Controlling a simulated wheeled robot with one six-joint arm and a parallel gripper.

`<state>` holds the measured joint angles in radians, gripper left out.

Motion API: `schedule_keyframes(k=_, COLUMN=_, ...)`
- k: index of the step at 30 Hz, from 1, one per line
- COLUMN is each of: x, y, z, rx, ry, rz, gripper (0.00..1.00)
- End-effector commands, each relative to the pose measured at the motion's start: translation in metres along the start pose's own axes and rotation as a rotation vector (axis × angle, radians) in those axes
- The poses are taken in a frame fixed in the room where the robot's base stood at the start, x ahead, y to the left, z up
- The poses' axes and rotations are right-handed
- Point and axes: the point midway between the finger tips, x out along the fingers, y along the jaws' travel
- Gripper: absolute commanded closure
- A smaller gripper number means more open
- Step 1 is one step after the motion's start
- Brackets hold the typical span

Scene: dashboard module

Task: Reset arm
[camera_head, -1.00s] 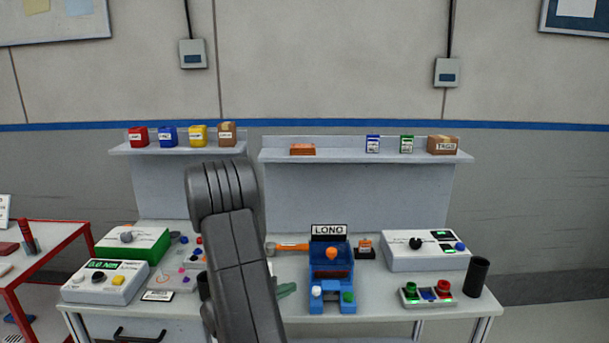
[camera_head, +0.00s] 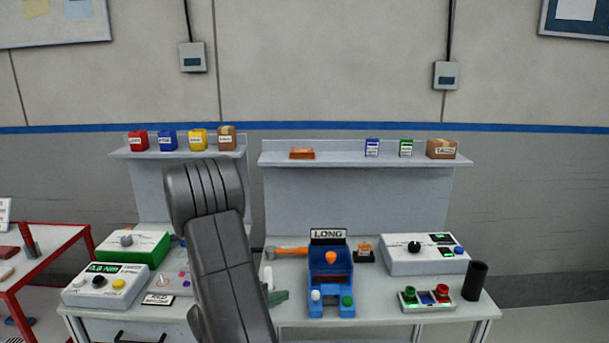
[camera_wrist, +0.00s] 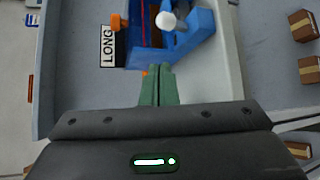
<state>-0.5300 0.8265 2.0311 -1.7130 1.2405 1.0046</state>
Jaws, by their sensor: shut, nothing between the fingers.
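My gripper (camera_wrist: 159,88) shows in the wrist view with its two green fingers pressed together and nothing between them. In the head view one green finger part (camera_head: 278,297) shows beside my dark arm, left of the blue dashboard module (camera_head: 331,285). The blue module also shows in the wrist view (camera_wrist: 205,35), beyond the fingertips, with a white knob and an orange knob. The module stands on the bench with a sign reading LONG at its back. My arm hides part of the bench's left half. I cannot tell how high the fingers are above the bench.
A green-and-white box (camera_head: 132,247) and a meter box (camera_head: 105,286) stand on the left. A grey control box (camera_head: 425,254), a button panel (camera_head: 427,299) and a black cylinder (camera_head: 475,280) stand on the right. A shelf (camera_head: 362,158) runs behind. The bench front near the module's right is clear.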

Motion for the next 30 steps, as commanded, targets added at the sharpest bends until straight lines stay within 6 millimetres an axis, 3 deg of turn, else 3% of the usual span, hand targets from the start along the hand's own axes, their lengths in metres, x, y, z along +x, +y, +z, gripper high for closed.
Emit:
schedule_keyframes(k=5, x=0.007, y=0.0, z=-0.003, rx=-0.002, ry=0.006, rz=0.005, gripper=1.0)
schedule_keyframes(k=12, x=0.036, y=-0.005, z=-0.006, rx=0.011, ry=0.009, rz=0.016, gripper=1.0)
schedule_keyframes(k=30, x=0.047, y=-0.007, z=-0.018, rx=0.103, ry=0.018, rz=0.108, gripper=1.0)
